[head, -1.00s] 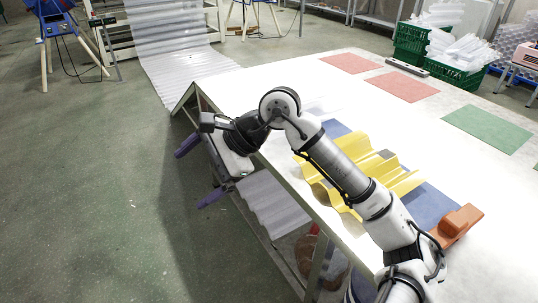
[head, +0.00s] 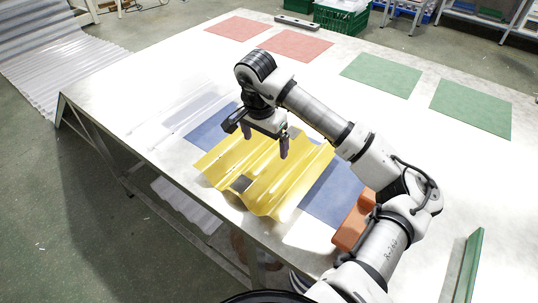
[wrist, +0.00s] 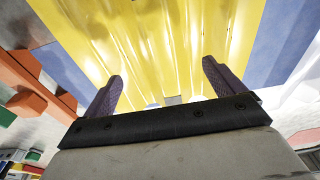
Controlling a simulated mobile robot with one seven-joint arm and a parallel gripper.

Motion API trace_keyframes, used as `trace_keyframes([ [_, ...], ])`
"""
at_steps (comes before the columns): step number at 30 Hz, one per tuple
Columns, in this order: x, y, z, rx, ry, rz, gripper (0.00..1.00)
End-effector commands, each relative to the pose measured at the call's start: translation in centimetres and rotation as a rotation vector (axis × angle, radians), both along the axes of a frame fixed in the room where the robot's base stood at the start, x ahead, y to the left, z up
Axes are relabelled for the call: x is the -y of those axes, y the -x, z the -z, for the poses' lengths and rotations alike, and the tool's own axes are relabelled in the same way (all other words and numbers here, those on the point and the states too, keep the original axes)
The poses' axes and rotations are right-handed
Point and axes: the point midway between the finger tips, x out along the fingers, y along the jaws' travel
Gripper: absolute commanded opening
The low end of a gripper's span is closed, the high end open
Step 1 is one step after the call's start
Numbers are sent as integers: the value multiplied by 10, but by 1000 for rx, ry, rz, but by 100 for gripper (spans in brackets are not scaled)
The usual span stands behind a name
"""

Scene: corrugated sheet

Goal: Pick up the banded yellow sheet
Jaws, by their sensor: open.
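The yellow corrugated sheet (head: 275,180) lies on a blue mat (head: 333,190) on the white table, with a dark grey patch (head: 241,184) near its front left edge. My gripper (head: 265,146) is above the sheet's far side, fingers pointing down, open and with nothing between them. In the wrist view the yellow sheet (wrist: 150,40) fills the middle beyond the two purple fingers (wrist: 163,82). A small grey patch (wrist: 172,100) shows low between the fingers. Whether the fingertips touch the sheet I cannot tell.
An orange block-like object (head: 352,225) stands right of the blue mat. A clear sheet (head: 185,110) lies left of it. Red mats (head: 297,45) and green mats (head: 380,75) lie flat farther back. A green upright strip (head: 466,265) is at the front right.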

Motion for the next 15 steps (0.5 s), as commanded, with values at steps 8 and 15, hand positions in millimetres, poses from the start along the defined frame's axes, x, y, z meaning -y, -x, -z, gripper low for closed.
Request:
trace_keyframes([
  [8,2,-3,31,-1,-2,-1,94],
  [15,7,-13,50,-4,-4,1,94],
])
